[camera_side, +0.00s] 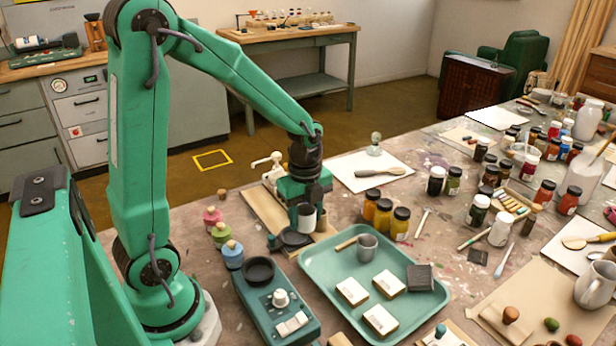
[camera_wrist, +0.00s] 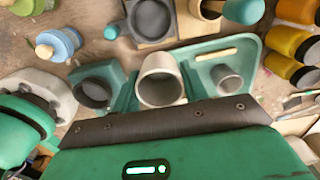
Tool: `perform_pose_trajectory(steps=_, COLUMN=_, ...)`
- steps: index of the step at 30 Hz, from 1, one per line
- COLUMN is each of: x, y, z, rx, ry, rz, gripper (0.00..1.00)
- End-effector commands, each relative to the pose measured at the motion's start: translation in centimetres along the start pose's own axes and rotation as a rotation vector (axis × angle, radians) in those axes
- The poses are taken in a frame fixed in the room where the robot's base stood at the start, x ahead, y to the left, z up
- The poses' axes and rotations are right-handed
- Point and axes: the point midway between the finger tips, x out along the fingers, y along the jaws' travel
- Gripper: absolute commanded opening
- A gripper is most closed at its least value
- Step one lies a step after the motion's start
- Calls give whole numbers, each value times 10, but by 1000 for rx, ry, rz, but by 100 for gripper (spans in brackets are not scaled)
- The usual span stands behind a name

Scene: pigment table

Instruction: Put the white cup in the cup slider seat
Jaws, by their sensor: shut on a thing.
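The white cup (camera_side: 306,217) is between the fingers of my gripper (camera_side: 308,204), which is shut on it. In the wrist view the cup (camera_wrist: 160,92) is seen from above, mouth open, with my gripper (camera_wrist: 160,88) around its sides. A dark round seat (camera_side: 292,238) with a teal knob beside it lies just below and left of the cup in the side view; it looks like the cup slider seat. In the wrist view this dark ring (camera_wrist: 151,18) is above the cup, apart from it. How high the cup is cannot be told exactly.
A teal tray (camera_side: 330,318) with a grey cup (camera_side: 367,246) and white blocks lies right of my gripper. A teal device (camera_side: 300,326) with a dial stands in front. Yellow-orange jars (camera_side: 383,217) stand behind the tray. Small colored bottles (camera_side: 222,234) stand at left.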

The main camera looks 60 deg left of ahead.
Motion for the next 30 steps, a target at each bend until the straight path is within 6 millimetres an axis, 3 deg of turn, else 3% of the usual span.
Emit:
perform_pose_trajectory(steps=3, x=4, y=1, z=22, rx=-54, ry=0, rz=2, gripper=21)
perform_pose_trajectory(steps=10, x=7, y=2, z=46, rx=-106, ry=0, rz=0, gripper=21)
perform_pose_trajectory(steps=22, x=10, y=3, z=49, rx=-113, ry=0, rz=1, gripper=21)
perform_pose_trajectory(steps=30, x=23, y=3, z=49, rx=-113, ry=1, rz=2, gripper=21)
